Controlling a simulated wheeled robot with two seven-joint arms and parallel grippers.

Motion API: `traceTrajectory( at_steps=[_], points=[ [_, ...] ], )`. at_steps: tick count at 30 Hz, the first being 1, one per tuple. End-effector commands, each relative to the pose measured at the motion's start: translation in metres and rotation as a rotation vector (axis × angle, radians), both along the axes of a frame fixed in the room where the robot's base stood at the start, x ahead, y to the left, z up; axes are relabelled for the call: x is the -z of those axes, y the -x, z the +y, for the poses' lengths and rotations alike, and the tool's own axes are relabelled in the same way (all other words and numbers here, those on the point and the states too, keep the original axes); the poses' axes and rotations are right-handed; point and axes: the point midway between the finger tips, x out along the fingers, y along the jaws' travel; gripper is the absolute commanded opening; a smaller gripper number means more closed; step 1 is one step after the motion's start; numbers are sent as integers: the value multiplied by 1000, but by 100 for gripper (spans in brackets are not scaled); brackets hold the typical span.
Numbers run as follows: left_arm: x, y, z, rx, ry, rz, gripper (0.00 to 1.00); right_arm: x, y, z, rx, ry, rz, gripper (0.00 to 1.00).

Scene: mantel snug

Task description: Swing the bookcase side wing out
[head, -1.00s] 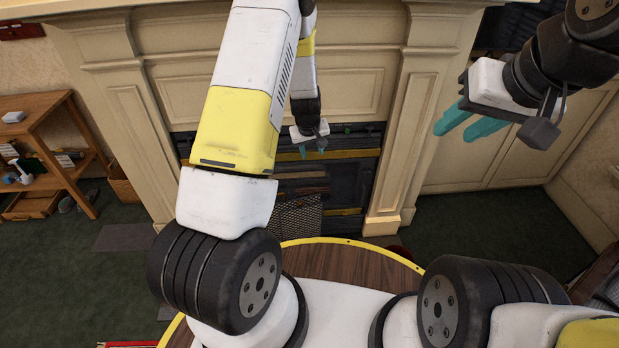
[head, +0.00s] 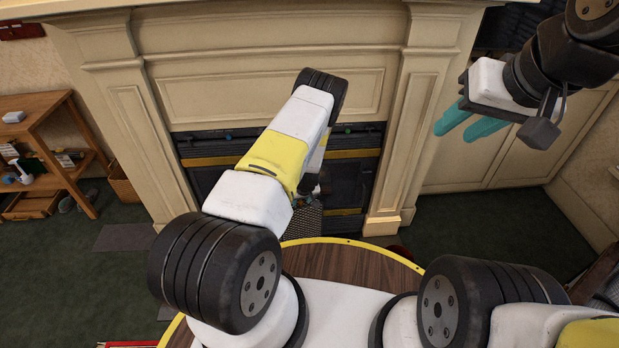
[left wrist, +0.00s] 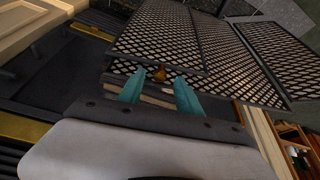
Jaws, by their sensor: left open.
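A black mesh fire screen with several panels stands at the fireplace; in the left wrist view one outer panel (left wrist: 280,62) is nearer the wooden bookcase (head: 50,140). A small brown knob (left wrist: 161,74) shows at the lower edge of the nearest panel (left wrist: 160,38). My left gripper (left wrist: 158,86) is open, its teal fingers either side of the knob's line; I cannot tell if they touch it. In the head view my left arm hides most of that gripper and the screen (head: 312,226). My right gripper (head: 455,132) is open and empty at upper right.
The cream mantel (head: 265,95) surrounds the dark fireplace opening behind my left arm. A round wooden surface with a yellow rim (head: 350,243) lies in front. A basket (head: 122,180) stands beside the bookcase. Green floor (head: 490,215) is clear at right.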

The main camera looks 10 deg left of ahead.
Motion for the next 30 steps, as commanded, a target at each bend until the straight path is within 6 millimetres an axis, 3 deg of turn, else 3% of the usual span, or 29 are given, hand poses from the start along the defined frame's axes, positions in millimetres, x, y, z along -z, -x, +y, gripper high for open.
traceTrajectory(
  at_steps=[5, 12, 14, 19, 30],
  points=[
    [12, -4, 2, 0, 0, 0, 41, 0, 0, 0, 0, 0, 0, 36],
    [13, -5, 2, 0, 0, 0, 41, 0, 0, 0, 0, 0, 0, 36],
    [13, -5, 2, 0, 0, 0, 33, 0, 0, 0, 0, 0, 0, 36],
    [12, -5, 2, 0, 0, 0, 0, 0, 0, 0, 0, 0, 0, 36],
    [12, -5, 2, 0, 0, 0, 0, 0, 0, 0, 0, 0, 0, 36]
  ],
)
